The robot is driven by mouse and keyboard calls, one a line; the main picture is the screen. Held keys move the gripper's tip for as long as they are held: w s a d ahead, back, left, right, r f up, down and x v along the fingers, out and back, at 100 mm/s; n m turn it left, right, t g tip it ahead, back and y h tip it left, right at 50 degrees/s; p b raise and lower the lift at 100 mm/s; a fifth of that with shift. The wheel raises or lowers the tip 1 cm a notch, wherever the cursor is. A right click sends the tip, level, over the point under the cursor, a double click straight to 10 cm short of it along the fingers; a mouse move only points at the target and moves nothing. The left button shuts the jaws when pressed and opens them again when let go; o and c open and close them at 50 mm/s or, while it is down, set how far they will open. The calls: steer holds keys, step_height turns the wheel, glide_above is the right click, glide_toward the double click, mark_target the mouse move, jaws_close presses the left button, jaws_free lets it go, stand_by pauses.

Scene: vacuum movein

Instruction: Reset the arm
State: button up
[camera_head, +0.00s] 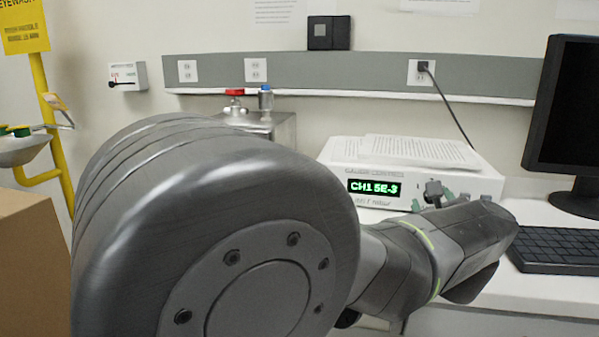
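My arm fills the middle of the head view, with a large round grey joint in front and narrower dark links reaching right over the white bench. The fingers of my gripper cannot be made out, so I cannot tell whether it holds anything. The far links lie in front of the right part of a white controller box (340,153), whose green display (375,188) reads "CH1 5E-3". Small grey and green parts show by the box's front right, partly hidden by my arm.
A black monitor (566,105) and keyboard (558,249) stand close on the right. A metal box (283,128) with a red-topped fitting (235,93) sits behind my arm. A cardboard box (30,265) and yellow eyewash stand (52,130) are at the left.

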steer(key=p+v, duration=0.1)
steer(key=v, duration=1.3)
steer(key=shift+p, duration=0.3)
steer(key=b+x, duration=0.1)
steer(key=x, duration=1.3)
steer(key=shift+w+f+b, duration=0.1)
steer(key=shift+w+b, duration=0.15)
steer(key=shift+b, duration=0.1)
steer(key=shift+s+d+r+m+p, duration=0.1)
steer(key=shift+s+r+m+p, duration=0.15)
steer(key=shift+m+p, duration=0.45)
steer(key=m+p, duration=0.3)
steer(key=p, duration=0.1)
steer(key=shift+r+p, duration=0.1)
steer(key=shift+p, duration=0.2)
steer(key=v, duration=1.4)
steer(key=shift+w+f+p, duration=0.1)
steer(key=shift+f+p, duration=0.1)
steer(key=shift+p, duration=0.1)
